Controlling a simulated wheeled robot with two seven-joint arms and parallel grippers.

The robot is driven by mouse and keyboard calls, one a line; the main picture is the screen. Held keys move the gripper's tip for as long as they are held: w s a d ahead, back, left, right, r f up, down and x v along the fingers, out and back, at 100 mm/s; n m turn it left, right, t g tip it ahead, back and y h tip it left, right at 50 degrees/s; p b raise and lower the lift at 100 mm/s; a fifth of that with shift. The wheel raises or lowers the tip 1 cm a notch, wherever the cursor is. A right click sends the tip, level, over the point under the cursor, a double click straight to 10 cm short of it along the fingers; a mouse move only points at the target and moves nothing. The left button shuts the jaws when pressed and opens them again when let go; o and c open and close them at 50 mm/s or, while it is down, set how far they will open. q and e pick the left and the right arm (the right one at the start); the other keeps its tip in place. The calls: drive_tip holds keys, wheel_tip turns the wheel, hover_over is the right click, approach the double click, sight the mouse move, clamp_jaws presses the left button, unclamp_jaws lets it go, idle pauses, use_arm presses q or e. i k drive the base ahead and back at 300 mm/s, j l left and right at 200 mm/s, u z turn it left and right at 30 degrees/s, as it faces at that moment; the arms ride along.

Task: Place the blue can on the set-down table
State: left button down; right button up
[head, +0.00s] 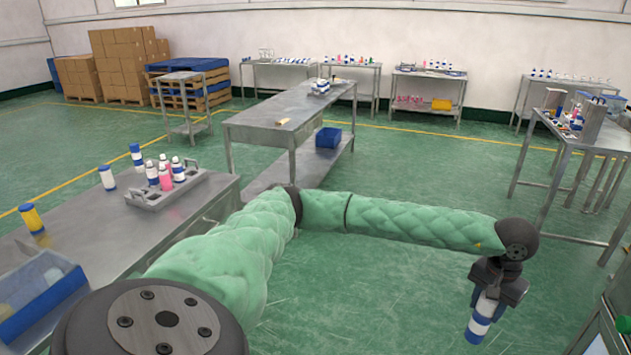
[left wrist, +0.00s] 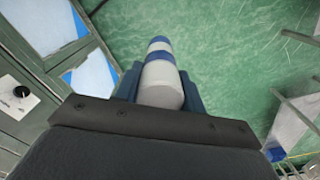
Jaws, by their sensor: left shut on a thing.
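My left gripper (head: 494,290) is at the lower right of the head view, at the end of my green-sleeved arm. It is shut on a white can with blue bands (head: 481,318), which hangs tilted below it over the green floor. In the left wrist view the can (left wrist: 160,75) sticks out between the jaws, its blue bands toward the far end. The jaws hide part of its near end. I cannot tell which table is the set-down table; a bare-topped small metal table (head: 180,77) stands at the back left. My right gripper is not in view.
A metal table at the left (head: 105,215) holds a rack (head: 180,190) of cans, a yellow can (head: 32,219) and a blue bin (head: 45,305). A long table (head: 265,120) stands mid-room. A cluttered table (head: 590,145) is at the right. Green floor between is clear.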

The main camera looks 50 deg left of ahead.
sight(135, 231)
drive_tip(key=u, duration=1.45)
